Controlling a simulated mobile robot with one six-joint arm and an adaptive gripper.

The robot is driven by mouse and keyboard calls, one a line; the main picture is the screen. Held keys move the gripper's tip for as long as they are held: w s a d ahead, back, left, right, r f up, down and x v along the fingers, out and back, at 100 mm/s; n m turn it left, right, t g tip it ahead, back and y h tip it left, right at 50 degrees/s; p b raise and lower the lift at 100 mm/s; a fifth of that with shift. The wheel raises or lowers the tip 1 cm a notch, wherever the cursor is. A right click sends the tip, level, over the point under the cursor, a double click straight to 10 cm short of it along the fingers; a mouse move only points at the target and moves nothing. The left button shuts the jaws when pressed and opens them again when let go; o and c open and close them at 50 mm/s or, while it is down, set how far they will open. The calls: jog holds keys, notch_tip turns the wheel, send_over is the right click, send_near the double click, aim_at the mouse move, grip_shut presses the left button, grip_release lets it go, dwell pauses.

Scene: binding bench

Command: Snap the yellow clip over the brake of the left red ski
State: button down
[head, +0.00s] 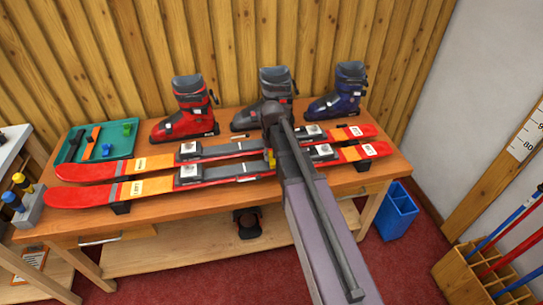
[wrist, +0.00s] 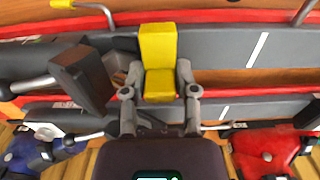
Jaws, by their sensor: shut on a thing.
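My gripper (wrist: 158,95) is shut on the yellow clip (wrist: 158,45), holding it by its near end over the skis. In the head view the clip (head: 270,158) shows as a small yellow patch beside my arm. Two red skis lie side by side on the bench: a front ski (head: 80,197) and a back ski (head: 85,171). In the wrist view, a bent metal brake arm (wrist: 100,10) with a yellow tip shows at top left. A dark binding block (wrist: 85,75) stands left of the clip. My arm hides part of both skis.
Red (head: 187,112), grey (head: 255,116) and blue (head: 337,98) boots stand along the back. A green tray (head: 75,146) with coloured pieces sits at the bench's left. A blue bin (head: 397,212) stands on the floor at right.

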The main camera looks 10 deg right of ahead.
jog(key=shift+c, duration=1.5)
grip_release()
jog(key=shift+d, duration=0.1)
jog(key=shift+o, duration=0.2)
jog(key=shift+o, duration=1.3)
jog(key=shift+r, duration=0.2)
jog(key=shift+r+p, duration=4.85)
jog(key=shift+p, duration=0.25)
jog(key=s, duration=1.6)
